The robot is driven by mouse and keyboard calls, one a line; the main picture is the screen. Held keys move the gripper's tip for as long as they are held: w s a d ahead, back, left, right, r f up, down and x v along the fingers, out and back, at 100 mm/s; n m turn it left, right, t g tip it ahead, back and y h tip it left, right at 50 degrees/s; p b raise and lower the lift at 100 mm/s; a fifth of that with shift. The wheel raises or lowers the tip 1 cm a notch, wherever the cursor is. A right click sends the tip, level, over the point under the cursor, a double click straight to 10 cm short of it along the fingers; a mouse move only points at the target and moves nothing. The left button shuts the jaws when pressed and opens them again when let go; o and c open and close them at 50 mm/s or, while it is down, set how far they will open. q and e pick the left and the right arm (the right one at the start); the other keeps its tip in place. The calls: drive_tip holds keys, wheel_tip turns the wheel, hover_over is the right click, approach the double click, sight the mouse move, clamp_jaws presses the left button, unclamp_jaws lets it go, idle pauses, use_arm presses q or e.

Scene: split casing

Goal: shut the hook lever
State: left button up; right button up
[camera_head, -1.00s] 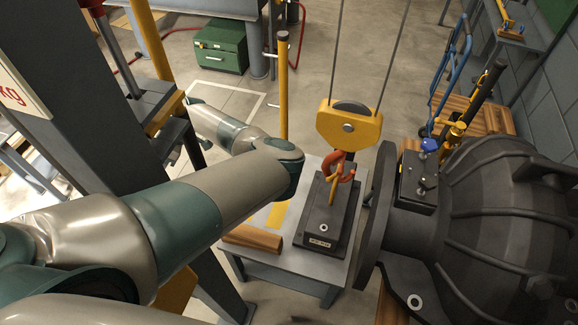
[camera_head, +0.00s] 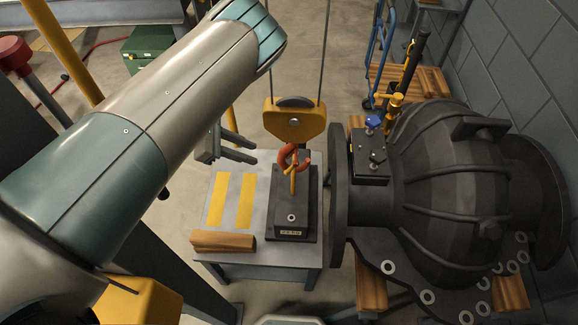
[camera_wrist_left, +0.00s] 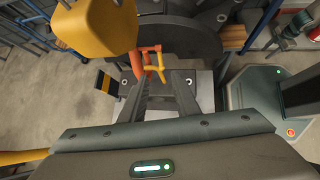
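The red-orange hook (camera_head: 287,155) hangs under the yellow hook block (camera_head: 294,122). A yellow-orange piece (camera_head: 293,181) meets it above the dark weight (camera_head: 292,219); I cannot tell whether this piece is the lever or a lifting eye. My left gripper (camera_head: 254,152) is open and empty, just left of the hook. In the left wrist view, the open fingers (camera_wrist_left: 160,88) point toward the hook (camera_wrist_left: 135,62) and the yellow-orange piece (camera_wrist_left: 156,66), with nothing between them. The hook block (camera_wrist_left: 95,27) is at upper left there. My right gripper is out of view.
The weight stands on a grey table (camera_head: 258,257) with yellow stripes and a wooden block (camera_head: 222,242). A large dark casing (camera_head: 450,190) with a flange stands close on the right. Two cables (camera_head: 324,60) rise from the hook block.

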sight(291, 169)
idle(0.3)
use_arm(q)
drive_tip(key=shift+f, duration=0.1)
drive_tip(key=p+x, duration=0.5)
drive_tip(key=x, duration=1.1)
drive_tip(key=shift+d+f, duration=0.2)
drive_tip(key=shift+d, duration=0.2)
drive_tip(key=shift+w+d+f, duration=0.1)
drive_tip(key=shift+f, duration=0.05)
drive_tip(key=shift+c, duration=0.6)
clamp_jaws()
